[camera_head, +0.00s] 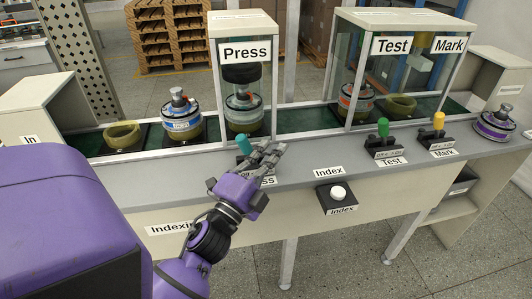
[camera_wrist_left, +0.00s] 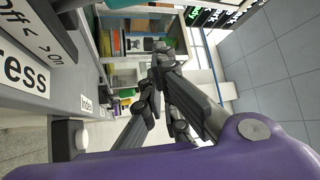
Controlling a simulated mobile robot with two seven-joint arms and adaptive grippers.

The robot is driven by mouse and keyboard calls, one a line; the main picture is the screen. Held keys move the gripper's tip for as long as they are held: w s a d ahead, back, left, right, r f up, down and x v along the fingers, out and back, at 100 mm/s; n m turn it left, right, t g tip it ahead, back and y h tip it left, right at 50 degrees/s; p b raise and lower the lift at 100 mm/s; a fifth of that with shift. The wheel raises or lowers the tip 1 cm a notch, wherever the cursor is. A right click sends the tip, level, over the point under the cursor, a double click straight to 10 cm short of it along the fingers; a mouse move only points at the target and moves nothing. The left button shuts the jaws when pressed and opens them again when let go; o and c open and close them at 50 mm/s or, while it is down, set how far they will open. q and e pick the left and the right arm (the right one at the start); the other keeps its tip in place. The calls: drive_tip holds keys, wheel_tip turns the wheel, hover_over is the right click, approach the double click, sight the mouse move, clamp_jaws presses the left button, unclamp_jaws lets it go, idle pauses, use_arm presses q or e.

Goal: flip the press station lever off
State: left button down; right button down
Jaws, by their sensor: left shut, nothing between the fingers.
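The press station lever has a teal knob (camera_head: 244,145) and stands on the grey ledge in front of the Press station (camera_head: 240,55). Its base and label are partly hidden behind my left gripper (camera_head: 273,150). This gripper is shut and empty, with its fingers just right of the knob. I cannot tell whether they touch the lever. In the left wrist view the gripper's fingers (camera_wrist_left: 158,62) point away from the camera. My right gripper is not in view.
The Test lever (camera_head: 383,128) with a green knob and the Mark lever (camera_head: 438,122) with a yellow knob stand further right. A white Index button (camera_head: 338,193) sits on the front. Motor parts stand on the green conveyor (camera_head: 290,122) behind.

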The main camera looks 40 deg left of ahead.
use_arm(q)
drive_tip(key=b+v, duration=0.2)
drive_tip(key=v, duration=0.8)
drive_tip(key=shift+r, duration=0.2)
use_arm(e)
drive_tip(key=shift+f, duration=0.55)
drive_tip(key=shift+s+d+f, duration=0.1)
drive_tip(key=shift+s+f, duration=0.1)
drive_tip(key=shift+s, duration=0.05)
